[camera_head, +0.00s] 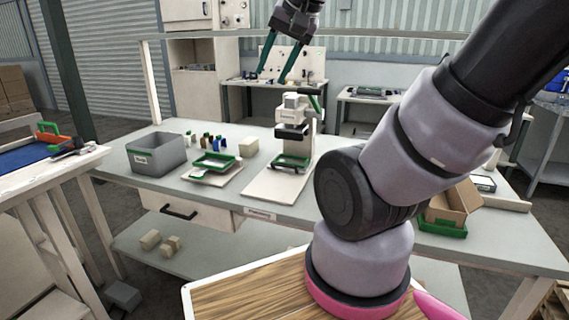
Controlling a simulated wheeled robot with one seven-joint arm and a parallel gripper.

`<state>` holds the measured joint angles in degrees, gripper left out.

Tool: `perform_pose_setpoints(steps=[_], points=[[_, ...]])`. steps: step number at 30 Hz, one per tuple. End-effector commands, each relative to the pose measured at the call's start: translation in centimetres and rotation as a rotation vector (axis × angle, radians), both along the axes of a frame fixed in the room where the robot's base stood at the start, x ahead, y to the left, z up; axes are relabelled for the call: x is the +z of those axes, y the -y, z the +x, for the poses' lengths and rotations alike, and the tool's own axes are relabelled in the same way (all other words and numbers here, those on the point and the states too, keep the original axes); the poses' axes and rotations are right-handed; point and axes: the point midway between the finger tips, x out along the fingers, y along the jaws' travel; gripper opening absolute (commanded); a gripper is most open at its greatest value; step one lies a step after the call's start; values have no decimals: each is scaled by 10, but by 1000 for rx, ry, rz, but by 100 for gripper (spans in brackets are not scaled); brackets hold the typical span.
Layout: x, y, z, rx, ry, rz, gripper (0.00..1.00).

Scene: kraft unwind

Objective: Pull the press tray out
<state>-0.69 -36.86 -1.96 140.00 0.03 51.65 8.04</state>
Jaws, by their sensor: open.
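The press (312,124) is a cream and black machine with a green lever, standing on a pale base board (263,185) on the workbench. Its press tray (291,163) is a small green-edged tray on the base board, below the black press head. My gripper (273,78) has two long dark green fingers spread apart. It is open and empty, and it appears above the press and slightly left of it in the picture. It is apart from the tray. My arm covers part of the bench to the right of the press.
Left of the press, a second green tray (213,161) lies on a board, with small coloured items behind it. A grey bin (156,154) stands at the bench's left. At right, a cardboard box (455,203) sits in a green tray. The bench front before the press looks clear.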

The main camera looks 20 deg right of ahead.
Motion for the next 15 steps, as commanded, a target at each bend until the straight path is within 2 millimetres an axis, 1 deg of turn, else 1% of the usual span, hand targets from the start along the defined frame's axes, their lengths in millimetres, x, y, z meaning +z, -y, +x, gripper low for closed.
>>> perform_pose_setpoints(steps=[1,5,6,8,9,11,12,14,15], points=[[-3,4,18,-61,-39,41,47],[-14,19,67,-269,-136,158,47],[-19,23,82,-336,-165,190,47],[-28,31,104,-438,-204,234,47],[-36,37,119,-508,-230,260,47],[-49,45,141,-613,-267,295,47],[-58,51,155,-684,-289,315,47],[-75,60,176,-792,-320,343,47],[-87,66,190,-864,-338,359,47]])
